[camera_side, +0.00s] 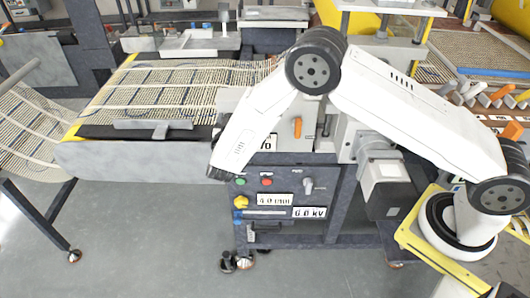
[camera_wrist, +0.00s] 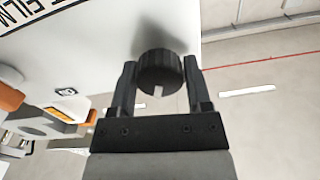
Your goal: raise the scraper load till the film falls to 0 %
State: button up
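In the wrist view a dark ribbed round knob (camera_wrist: 158,72) with a pale pointer mark stands out from a white panel. The two dark fingers of my gripper (camera_wrist: 159,84) lie one on each side of it, with no clear gap to its rim. The mark points toward the gripper's palm. A label (camera_wrist: 14,24) with part of the word FILM shows at the upper left; no reading is visible. In the side view my arm covers most of the white housing, and the knob and fingers are hidden. A partly covered readout (camera_side: 266,143) shows beside my arm.
In the side view a dark control panel (camera_side: 275,183) carries buttons, a yellow knob and readouts of 4.0 and 6.0 kV. Striped mesh (camera_side: 180,88) runs over a bed at the left. Orange-handled levers (camera_side: 505,95) stand at the right.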

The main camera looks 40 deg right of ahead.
grip_shut()
jog(key=shift+m, duration=0.3)
jog(key=m, duration=0.3)
jog(key=shift+s+m, duration=0.1)
jog(key=shift+m, duration=2)
jog(key=o, duration=0.5)
grip_release()
